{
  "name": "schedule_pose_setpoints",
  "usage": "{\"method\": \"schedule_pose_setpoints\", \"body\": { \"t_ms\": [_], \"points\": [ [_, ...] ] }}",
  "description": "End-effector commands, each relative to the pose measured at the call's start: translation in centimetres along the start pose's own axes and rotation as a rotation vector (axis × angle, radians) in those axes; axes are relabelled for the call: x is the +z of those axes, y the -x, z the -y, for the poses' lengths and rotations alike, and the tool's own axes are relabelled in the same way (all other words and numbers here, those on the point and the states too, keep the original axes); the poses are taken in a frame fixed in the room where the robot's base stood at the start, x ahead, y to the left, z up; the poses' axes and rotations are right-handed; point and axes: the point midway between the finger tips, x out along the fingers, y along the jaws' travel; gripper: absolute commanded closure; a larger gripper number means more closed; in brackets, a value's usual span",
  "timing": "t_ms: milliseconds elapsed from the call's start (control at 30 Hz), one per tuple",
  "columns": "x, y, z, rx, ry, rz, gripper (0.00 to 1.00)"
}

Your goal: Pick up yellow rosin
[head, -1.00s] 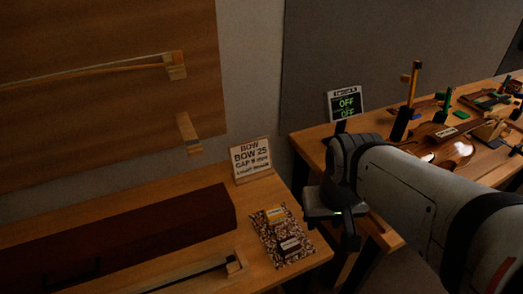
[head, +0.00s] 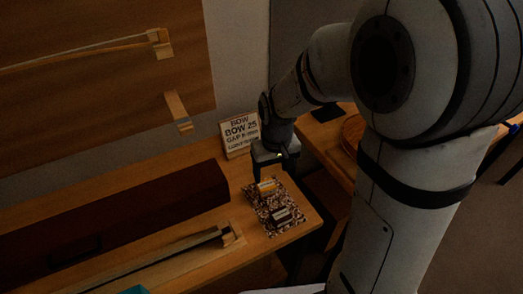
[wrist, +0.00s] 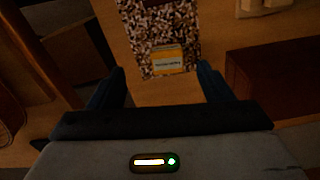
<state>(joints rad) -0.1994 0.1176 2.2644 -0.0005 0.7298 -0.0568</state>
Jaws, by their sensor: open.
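The yellow rosin (head: 267,186) lies on a speckled mat (head: 262,209) near the right end of the bench. It also shows in the wrist view (wrist: 168,60), on the mat between the lines of the two fingers and beyond their tips. A dark rosin (head: 281,215) lies on the same mat, nearer the front edge. My gripper (head: 270,175) is over the back of the mat, pointing down, close to the yellow rosin. In the wrist view my gripper (wrist: 161,78) is open with nothing between its fingers. The exact height above the rosin is hard to tell.
A long dark red case (head: 120,220) lies left of the mat. A bow in a wooden holder (head: 231,237) lies in front of it. A second bench (head: 325,135) is at the right, partly hidden by my arm.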

Motion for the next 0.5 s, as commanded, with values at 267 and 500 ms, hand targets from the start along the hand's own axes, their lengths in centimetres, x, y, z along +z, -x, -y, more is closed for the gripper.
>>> {"method": "schedule_pose_setpoints", "body": {
  "t_ms": [267,500],
  "points": [
    [-1.6,-2.9,1.2,-0.003,0.044,0.033,0.27],
    [-1.6,-5.5,1.2,-0.003,0.044,0.034,0.27]
  ]
}}
